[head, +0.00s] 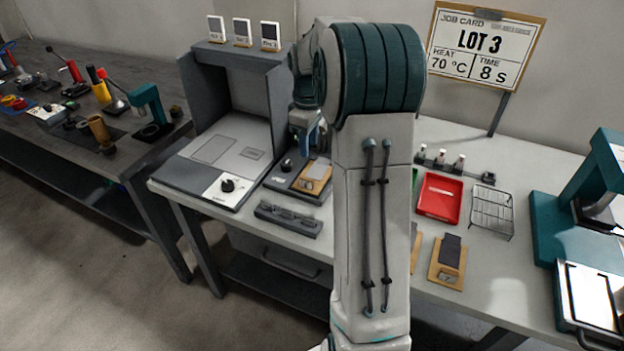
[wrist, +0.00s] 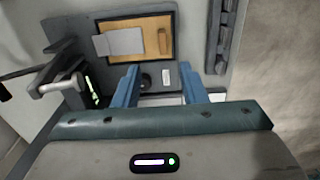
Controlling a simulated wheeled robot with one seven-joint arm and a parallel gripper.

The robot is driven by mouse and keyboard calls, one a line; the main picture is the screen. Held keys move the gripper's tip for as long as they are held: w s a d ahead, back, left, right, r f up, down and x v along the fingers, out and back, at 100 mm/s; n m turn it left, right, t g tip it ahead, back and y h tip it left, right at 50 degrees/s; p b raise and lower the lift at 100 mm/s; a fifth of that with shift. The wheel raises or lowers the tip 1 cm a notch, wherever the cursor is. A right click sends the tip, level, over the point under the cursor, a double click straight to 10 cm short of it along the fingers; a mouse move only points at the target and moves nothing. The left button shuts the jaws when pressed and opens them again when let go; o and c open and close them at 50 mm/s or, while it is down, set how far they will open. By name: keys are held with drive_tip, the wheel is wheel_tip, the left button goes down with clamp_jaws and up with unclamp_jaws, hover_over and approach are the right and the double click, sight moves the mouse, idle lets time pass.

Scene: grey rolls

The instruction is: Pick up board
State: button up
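A tan board (head: 316,172) with a light grey piece on it lies in a dark grey fixture (head: 284,184), left of my arm. In the wrist view the same board (wrist: 152,57) lies beyond my fingertips, with a grey plate and a small tan bar on it. My gripper (wrist: 159,76) is open, its two blue fingers apart, with nothing held between them. A knob and a small label on the fixture show between the fingers. In the head view my gripper (head: 313,132) is above the fixture, partly hidden by my arm. Another tan board (head: 436,272) with a dark block lies right of my arm.
A grey hooded station (head: 232,120) stands left of the fixture, with a slotted grey rack (head: 288,219) in front. A red tray (head: 440,196), a wire rack (head: 492,212) and a teal machine (head: 548,215) stand to the right. My arm hides the bench middle.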

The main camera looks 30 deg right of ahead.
hover_over(306, 178)
drive_tip(key=f, duration=0.7)
drive_tip(key=shift+s+d, duration=0.1)
drive_tip(key=shift+d, duration=0.25)
drive_tip(key=shift+a+f, duration=0.15)
drive_tip(key=shift+f, duration=1.25)
drive_tip(key=shift+a+f, duration=0.15)
drive_tip(key=shift+f, duration=1.25)
clamp_jaws()
